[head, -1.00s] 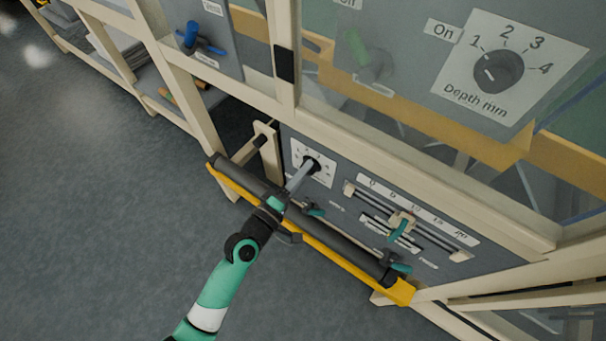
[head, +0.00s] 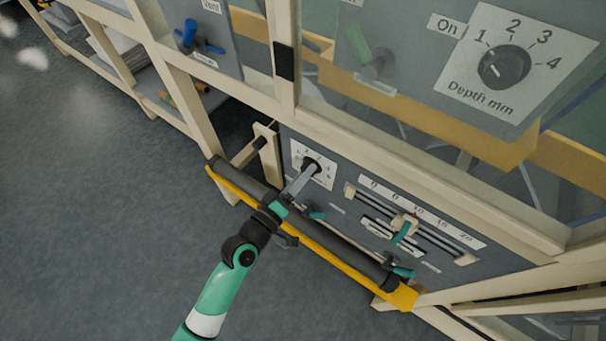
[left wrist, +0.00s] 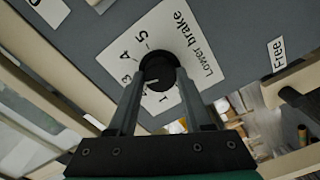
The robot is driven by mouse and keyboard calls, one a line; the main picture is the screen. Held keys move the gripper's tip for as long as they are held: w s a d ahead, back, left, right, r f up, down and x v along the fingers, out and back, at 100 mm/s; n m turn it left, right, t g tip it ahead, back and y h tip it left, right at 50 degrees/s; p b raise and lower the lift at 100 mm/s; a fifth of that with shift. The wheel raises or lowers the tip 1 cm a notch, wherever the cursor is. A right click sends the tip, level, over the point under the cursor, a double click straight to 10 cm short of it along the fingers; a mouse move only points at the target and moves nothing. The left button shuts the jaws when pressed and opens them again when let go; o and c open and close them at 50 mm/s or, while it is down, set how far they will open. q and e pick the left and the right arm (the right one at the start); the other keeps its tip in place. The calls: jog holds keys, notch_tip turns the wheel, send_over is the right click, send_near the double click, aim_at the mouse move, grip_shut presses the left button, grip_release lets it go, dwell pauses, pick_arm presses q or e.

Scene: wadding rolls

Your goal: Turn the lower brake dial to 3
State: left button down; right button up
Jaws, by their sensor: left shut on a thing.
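The lower brake dial is a black round knob on a white numbered card (head: 324,178) on the grey panel, low in the head view. The same black dial (left wrist: 157,68) is close up in the left wrist view, on a card (left wrist: 186,29) lettered "Lower brake". The numbers 5, 4 and 3 show along its left side; the lower numbers are partly behind a finger. A pale mark on the dial faces the lower left; its exact number is unclear. My left gripper (head: 306,172) is shut on the dial, one finger on each side. My right gripper is in neither view.
A black roller with a yellow bar (head: 315,244) runs beneath my left gripper. A slider with a teal handle (head: 402,232) is right of the dial. A "Depth mm" dial (head: 504,67) sits higher right. Cream frame posts stand around; the floor at left is clear.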

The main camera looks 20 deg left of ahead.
pick_arm(q)
jog(key=shift+c, duration=1.6)
grip_release()
jog(key=s+a, duration=0.2)
jog(key=s, duration=0.9)
jog(key=shift+s, duration=0.25)
